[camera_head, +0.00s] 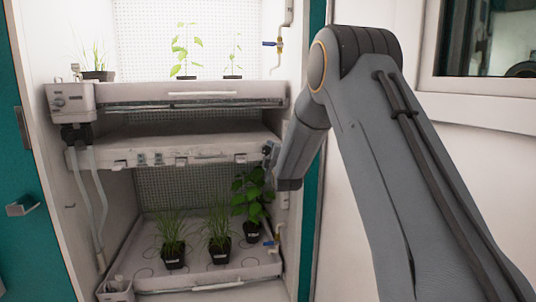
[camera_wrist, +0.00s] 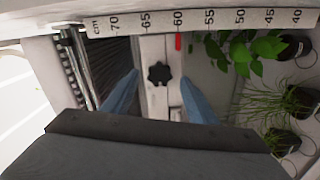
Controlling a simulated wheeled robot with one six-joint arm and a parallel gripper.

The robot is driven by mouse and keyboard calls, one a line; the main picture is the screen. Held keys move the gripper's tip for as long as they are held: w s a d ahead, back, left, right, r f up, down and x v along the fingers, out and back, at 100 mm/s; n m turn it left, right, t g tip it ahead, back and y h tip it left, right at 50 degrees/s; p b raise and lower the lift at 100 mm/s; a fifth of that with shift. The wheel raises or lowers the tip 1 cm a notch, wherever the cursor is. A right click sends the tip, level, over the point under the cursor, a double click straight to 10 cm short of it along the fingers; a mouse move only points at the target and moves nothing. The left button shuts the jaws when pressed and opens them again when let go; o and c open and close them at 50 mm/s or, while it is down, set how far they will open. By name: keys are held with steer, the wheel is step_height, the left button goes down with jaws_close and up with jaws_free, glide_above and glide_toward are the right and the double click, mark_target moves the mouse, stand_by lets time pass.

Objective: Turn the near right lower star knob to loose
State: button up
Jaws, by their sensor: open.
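The star knob (camera_wrist: 159,74) is small, black and lobed, on a pale upright strip in the wrist view. My gripper (camera_wrist: 159,79) is open, with one blue finger on each side of the knob. Gaps show between the fingers and the knob; whether the tips reach its depth I cannot tell. In the head view my arm reaches to the right end of the middle shelf (camera_head: 180,150), and the knob cannot be made out there.
A cm scale (camera_wrist: 210,22) runs along the top of the wrist view, with a red mark (camera_wrist: 178,42) below it. Potted plants (camera_wrist: 285,100) stand at right there. In the head view, a leafy plant (camera_head: 253,190) stands below my arm's end on the lower tray (camera_head: 215,276).

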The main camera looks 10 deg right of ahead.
steer(key=s, duration=0.5)
steer(key=shift+s, duration=0.4)
steer(key=s+a+f+m+g, duration=0.2)
steer(key=s+f+m+g, duration=0.25)
steer(key=s, duration=0.95)
steer(key=s+a+f+m+g, duration=0.1)
steer(key=s+f+m+g, duration=0.3)
steer(key=s, duration=0.9)
steer(key=s+a+f+m+g, duration=0.2)
steer(key=s+f+m+g, duration=0.3)
steer(key=s, duration=0.9)
steer(key=s+r+m+g+p, duration=0.1)
steer(key=s+g, duration=0.1)
steer(key=s, duration=0.4)
steer(key=s+r+g, duration=0.2)
steer(key=s+g, duration=0.1)
steer(key=s, duration=0.3)
steer(key=d+r+m+p, duration=0.1)
steer(key=d+r+p, duration=0.3)
steer(key=p, duration=0.7)
steer(key=shift+d+r, duration=0.2)
steer(key=shift+r, duration=0.35)
